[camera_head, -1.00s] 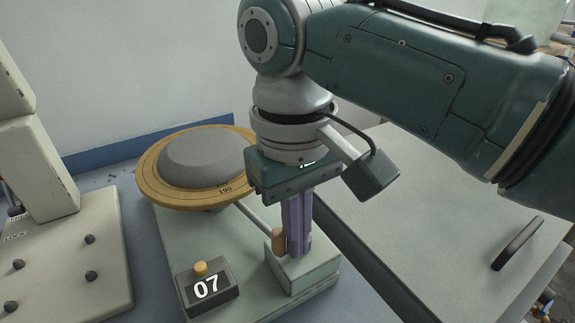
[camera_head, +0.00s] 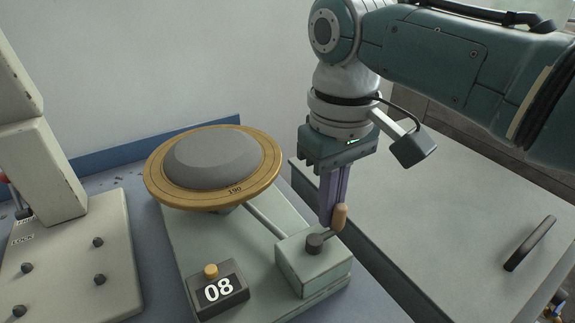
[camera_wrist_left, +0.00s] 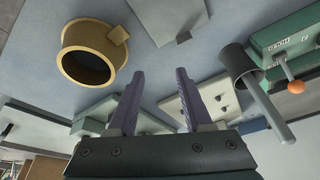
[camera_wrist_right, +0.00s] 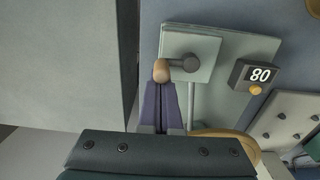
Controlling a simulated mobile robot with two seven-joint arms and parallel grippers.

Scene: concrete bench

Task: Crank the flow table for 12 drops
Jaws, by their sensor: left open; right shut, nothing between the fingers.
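The flow table has a round brass top (camera_head: 266,178) with a grey mound of material (camera_head: 212,156) on it. Its crank box (camera_head: 315,268) carries a dark hub (camera_head: 315,243) and a crank arm ending in a wooden knob (camera_head: 340,217).
A pale machine base with several knobs (camera_head: 75,250) stands left of the flow table. A grey cabinet top with a black handle (camera_head: 530,243) is at the right. The left wrist view shows a brass ring-shaped mould (camera_wrist_left: 92,52) and a dark cylinder with a rod (camera_wrist_left: 238,65).

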